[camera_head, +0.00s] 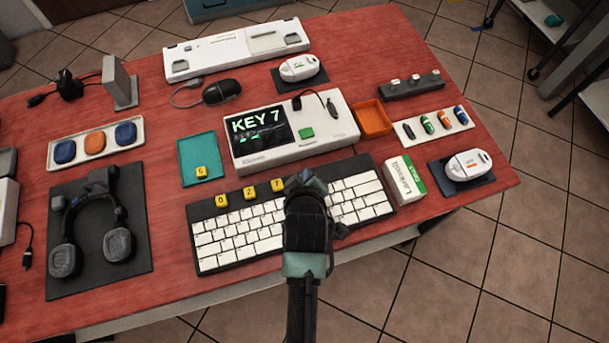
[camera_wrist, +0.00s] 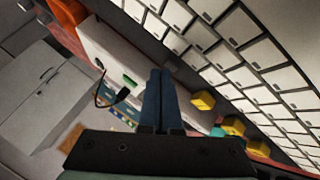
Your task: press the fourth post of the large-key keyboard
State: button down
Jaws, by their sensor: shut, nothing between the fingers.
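The large-key keyboard (camera_head: 240,232) lies at the table's front, black with white keys; its keys also fill the right of the wrist view (camera_wrist: 255,60). Yellow cubes marked 0 (camera_head: 221,199), 2 (camera_head: 249,193) and 7 (camera_head: 277,185) sit in a row along its back strip. My gripper (camera_head: 306,182) is shut and empty over the back strip, just right of the 7 cube. It hides that stretch of the strip, and I cannot make out a fourth post there. In the wrist view, the shut fingers (camera_wrist: 160,98) are beside the nearest yellow cube (camera_wrist: 203,100); contact cannot be told.
A display box (camera_head: 290,133) behind the keyboard reads "KEY 7". A teal tray (camera_head: 198,150) holds another yellow cube (camera_head: 201,172). An orange tray (camera_head: 371,117) and a white-green box (camera_head: 405,179) stand to the right. Headphones (camera_head: 87,225) lie on a dark mat at left.

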jog(key=shift+f, duration=0.4)
dwell(0.3)
jog(key=shift+r, duration=0.1)
jog(key=shift+r+p, duration=0.7)
notch_tip(320, 180, up, 5)
jog(key=p, duration=0.5)
jog(key=shift+r, duration=0.15)
dwell(0.8)
